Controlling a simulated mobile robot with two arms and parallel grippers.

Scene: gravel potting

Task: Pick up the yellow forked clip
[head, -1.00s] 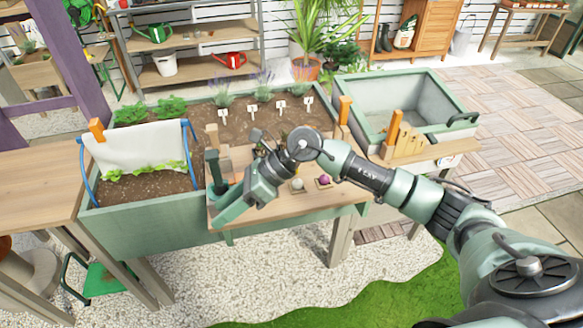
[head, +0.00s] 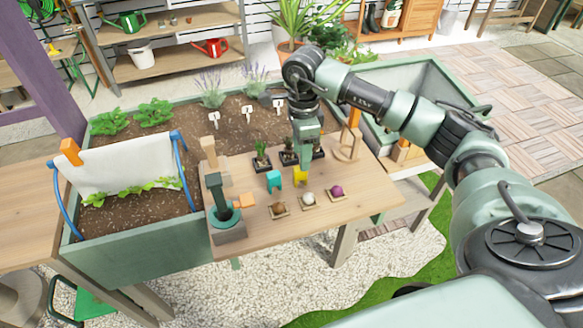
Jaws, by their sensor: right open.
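The yellow forked clip (head: 300,177) stands on the wooden potting table (head: 330,222), just right of a teal clip (head: 273,180). An orange clip (head: 244,200) lies farther left. My right gripper (head: 306,158) points down directly above and slightly behind the yellow clip, its fingertips close to the clip's top. It is open; I cannot tell whether the fingers touch the clip. My left gripper is not in view.
Small black plant pots (head: 262,160) stand behind. The table's front right is clear.

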